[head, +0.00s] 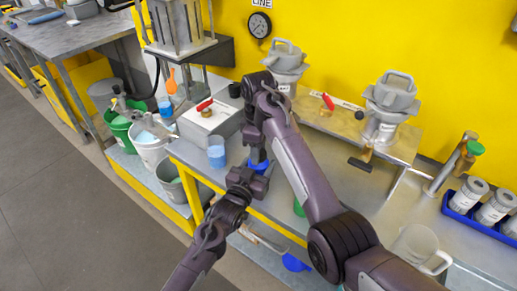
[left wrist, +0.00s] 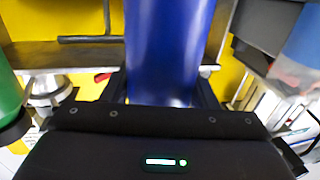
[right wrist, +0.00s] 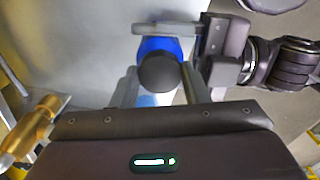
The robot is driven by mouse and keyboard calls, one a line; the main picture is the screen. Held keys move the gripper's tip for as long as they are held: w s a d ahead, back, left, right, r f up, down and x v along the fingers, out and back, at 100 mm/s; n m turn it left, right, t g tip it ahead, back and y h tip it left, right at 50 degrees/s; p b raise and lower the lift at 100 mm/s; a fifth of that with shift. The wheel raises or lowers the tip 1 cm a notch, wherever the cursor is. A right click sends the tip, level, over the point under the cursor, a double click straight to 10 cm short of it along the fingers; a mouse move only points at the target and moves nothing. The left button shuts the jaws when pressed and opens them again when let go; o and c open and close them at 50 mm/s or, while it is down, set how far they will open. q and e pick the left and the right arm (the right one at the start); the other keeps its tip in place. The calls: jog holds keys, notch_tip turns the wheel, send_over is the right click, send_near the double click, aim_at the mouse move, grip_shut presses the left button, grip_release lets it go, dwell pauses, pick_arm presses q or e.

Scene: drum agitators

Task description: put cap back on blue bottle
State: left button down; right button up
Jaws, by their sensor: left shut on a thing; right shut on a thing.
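The blue bottle (head: 259,167) is mostly hidden behind my grippers in the head view. In the left wrist view the blue bottle (left wrist: 172,45) fills the space between the fingers, and my left gripper (head: 254,174) is shut around it. My right gripper (head: 257,150) is directly above the bottle, pointing down. In the right wrist view it is shut on a black round cap (right wrist: 160,73), with the blue bottle (right wrist: 162,46) showing behind the cap. The cap overlaps the bottle's top; I cannot tell whether it touches or is seated.
A beaker of blue liquid (head: 217,152) stands on the bench to the left, by a grey box (head: 212,118) with a red-handled tool. White and green buckets (head: 150,143) stand further left. A raised shelf (head: 345,125) with metal vessels is behind. A clear jug (head: 417,248) stands right.

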jog(key=shift+m, duration=0.7)
jog(key=o, duration=1.1)
jog(key=shift+r, duration=2.3)
jog(key=shift+c, duration=0.3)
